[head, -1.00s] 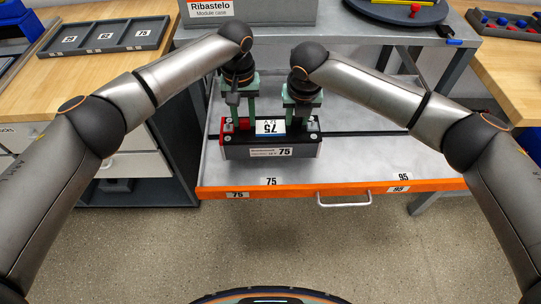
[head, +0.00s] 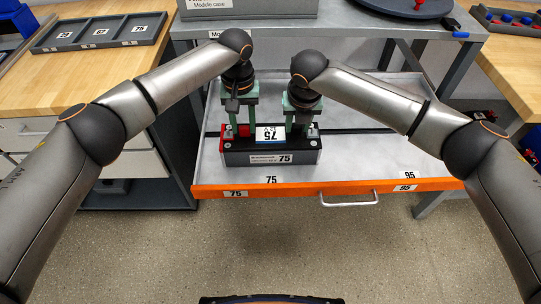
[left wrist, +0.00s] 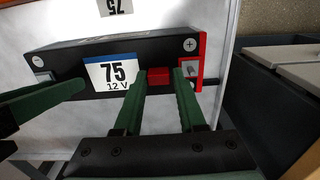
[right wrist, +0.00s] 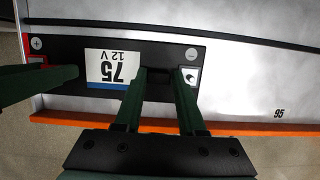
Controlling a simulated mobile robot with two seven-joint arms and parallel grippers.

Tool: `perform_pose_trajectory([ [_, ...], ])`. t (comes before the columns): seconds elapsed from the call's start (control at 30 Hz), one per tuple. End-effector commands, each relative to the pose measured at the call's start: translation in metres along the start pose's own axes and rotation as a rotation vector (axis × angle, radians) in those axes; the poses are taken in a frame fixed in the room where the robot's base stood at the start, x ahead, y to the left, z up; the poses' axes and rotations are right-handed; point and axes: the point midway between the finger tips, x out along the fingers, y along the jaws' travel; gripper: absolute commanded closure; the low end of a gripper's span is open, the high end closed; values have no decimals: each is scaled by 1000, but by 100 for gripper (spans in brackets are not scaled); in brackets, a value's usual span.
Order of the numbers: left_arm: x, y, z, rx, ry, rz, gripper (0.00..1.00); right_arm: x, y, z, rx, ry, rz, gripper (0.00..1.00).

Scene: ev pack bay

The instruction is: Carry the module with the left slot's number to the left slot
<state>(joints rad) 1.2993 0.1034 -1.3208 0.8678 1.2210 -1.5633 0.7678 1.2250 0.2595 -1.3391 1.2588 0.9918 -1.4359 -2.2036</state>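The dark module (head: 246,157) carries the number 75 on its front and on a white-and-blue top label, also readable in the left wrist view (left wrist: 112,72) and right wrist view (right wrist: 115,68). It is upright over the left part of the pulled-out grey tray, behind the tray's 75 mark (head: 271,180). Whether its underside touches the tray is hard to tell. My left gripper (head: 240,130) is shut on the module's end with the red block (left wrist: 158,77). My right gripper (head: 299,130) is shut on its other end, around a dark grip.
The tray (head: 370,160) has an orange front edge and handle (head: 348,199). Its right part, marked 95 (head: 410,174), is empty. A labelled module case (head: 240,10) stands behind. A grey numbered rack (head: 100,33) lies on the left bench. A blue-and-red parts tray (head: 505,20) is at right.

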Motion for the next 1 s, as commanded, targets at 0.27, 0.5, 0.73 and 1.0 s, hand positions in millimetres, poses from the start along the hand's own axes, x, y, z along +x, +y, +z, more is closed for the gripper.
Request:
perform_pose_trajectory([
  [0.27, -1, -1, 0, -2, 0, -1, 35, -1, -1, 1, 2, 0, -2, 35],
  [0.5, -3, 0, 0, -1, 1, 1, 35, -1, 0, 0, 0, 0, 0, 35],
  [0.73, -31, 1, -1, 1, 3, 5, 35, -1, 1, 0, -1, 0, 2, 35],
  [1.0, -89, 0, -1, -1, 3, 3, 35, -1, 1, 0, -1, 0, 3, 35],
])
